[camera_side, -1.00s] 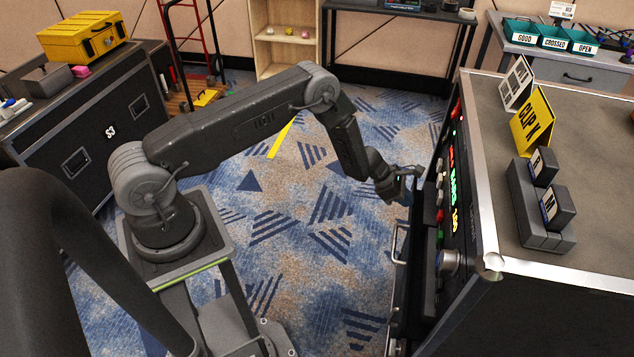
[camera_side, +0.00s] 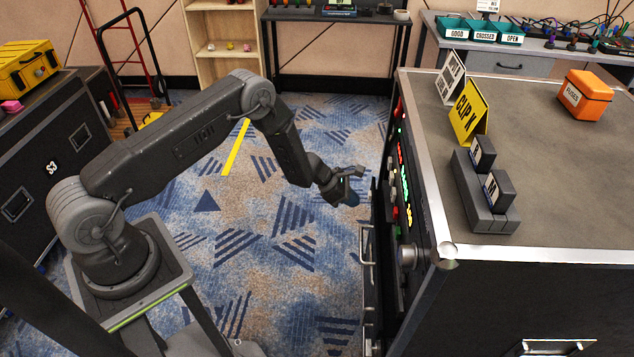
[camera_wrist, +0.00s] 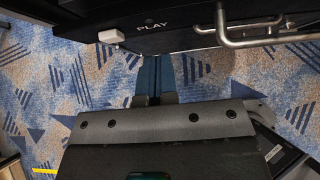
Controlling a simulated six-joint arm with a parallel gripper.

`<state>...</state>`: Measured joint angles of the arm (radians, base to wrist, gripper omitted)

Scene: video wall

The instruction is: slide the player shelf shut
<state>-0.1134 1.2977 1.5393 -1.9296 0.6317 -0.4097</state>
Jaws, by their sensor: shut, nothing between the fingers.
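The player shelf (camera_side: 372,255) is a dark, low shelf standing out from the front of the black rack (camera_side: 520,290), with a metal handle (camera_side: 366,246) on its front. In the wrist view the dark shelf (camera_wrist: 110,25) carries the letters "PLAY", its end cut off from sight, and a bent metal handle (camera_wrist: 232,40). My gripper (camera_side: 356,188) is to the left of the rack front, near the far end of the shelf. In the wrist view its blue fingers (camera_wrist: 155,72) are together and empty, just below the shelf's edge. I cannot tell whether they touch it.
On the rack top are a yellow "CLIP K" sign (camera_side: 468,112), a grey holder with blocks (camera_side: 483,205) and an orange box (camera_side: 586,95). The rack front has lit buttons and a knob (camera_side: 407,257). Patterned carpet (camera_side: 290,250) lies clear left of the shelf.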

